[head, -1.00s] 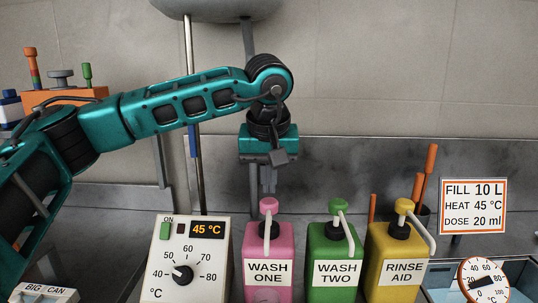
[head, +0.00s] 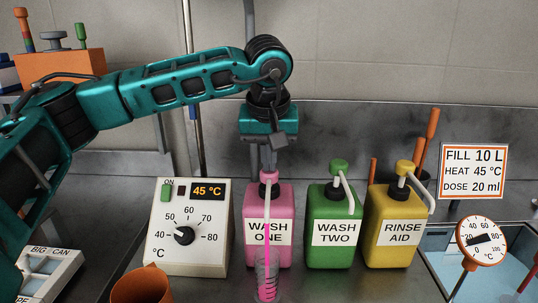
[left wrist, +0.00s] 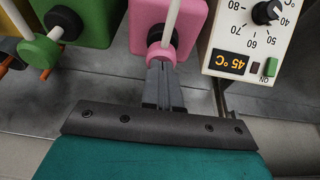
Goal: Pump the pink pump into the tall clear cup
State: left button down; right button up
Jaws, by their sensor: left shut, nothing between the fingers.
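The pink WASH ONE bottle (head: 268,215) stands between the heater box and the green bottle, its pink pump head (head: 269,176) on top. My left gripper (head: 264,166) is shut and empty, its fingertips against the pump head from above. In the left wrist view the closed fingers (left wrist: 163,72) meet the pink pump head (left wrist: 161,53). A pink stream runs from the spout down into the tall clear cup (head: 267,275), which stands upright in front of the bottle and has graduation marks. My right gripper is out of view.
A green WASH TWO bottle (head: 331,225) and a yellow RINSE AID bottle (head: 393,225) stand to the right. The white heater box (head: 187,227) reads 45 °C at left. An orange cup (head: 142,284) is at the front. A water basin with a dial thermometer (head: 482,240) is at right.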

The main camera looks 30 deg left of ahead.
aim_at(269, 186)
pick_arm(q)
jog(key=shift+s+f, duration=0.1)
jog(key=shift+f, duration=0.25)
jog(key=v, duration=1.3)
jog(key=shift+r, duration=0.25)
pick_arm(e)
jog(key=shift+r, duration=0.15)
